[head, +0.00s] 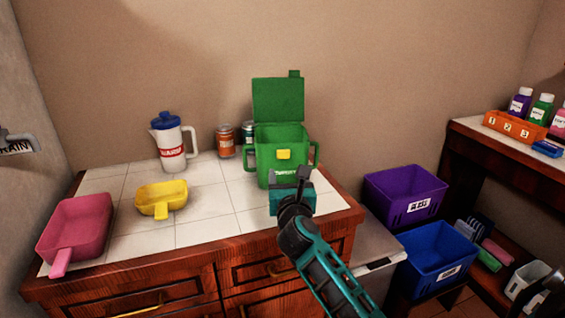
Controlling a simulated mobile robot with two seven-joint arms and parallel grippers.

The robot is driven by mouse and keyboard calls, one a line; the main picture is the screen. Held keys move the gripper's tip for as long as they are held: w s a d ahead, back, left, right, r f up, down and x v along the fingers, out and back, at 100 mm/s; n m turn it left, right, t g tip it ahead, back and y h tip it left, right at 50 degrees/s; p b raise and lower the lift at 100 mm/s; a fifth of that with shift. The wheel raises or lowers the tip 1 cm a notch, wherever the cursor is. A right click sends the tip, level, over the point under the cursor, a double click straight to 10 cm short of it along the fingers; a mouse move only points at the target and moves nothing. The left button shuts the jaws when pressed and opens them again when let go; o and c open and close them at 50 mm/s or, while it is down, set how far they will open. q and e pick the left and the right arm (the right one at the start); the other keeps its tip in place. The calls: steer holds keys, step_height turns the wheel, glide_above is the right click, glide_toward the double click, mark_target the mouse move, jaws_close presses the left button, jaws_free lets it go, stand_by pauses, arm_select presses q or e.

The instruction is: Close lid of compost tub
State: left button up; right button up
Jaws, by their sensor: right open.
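The green compost tub (264,171) stands on the white tiled counter, with a handle on each side and a yellow latch (284,154) on its front. Its green lid (278,100) is raised upright at the back, with a small tab on its top edge. My right gripper (292,178) is in front of the tub's lower right front and hides part of it. The gripper is open, and I see nothing held in it. I cannot tell whether it touches the tub. My left gripper is not in view.
A white pitcher (172,146) with a blue lid and jars (226,141) stand left of the tub. A yellow scoop (162,197) and a pink scoop (76,226) lie further left. Purple (404,191) and blue (440,248) bins stand right of the counter. The counter's front middle is clear.

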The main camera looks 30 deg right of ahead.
mark_target(283, 157)
steer(key=x, duration=0.7)
steer(key=shift+w+d+b, duration=0.1)
steer(key=shift+w+b, duration=0.25)
steer(key=shift+b, duration=0.05)
steer(key=shift+r, duration=0.1)
steer(key=shift+c, duration=0.4)
jaws_close()
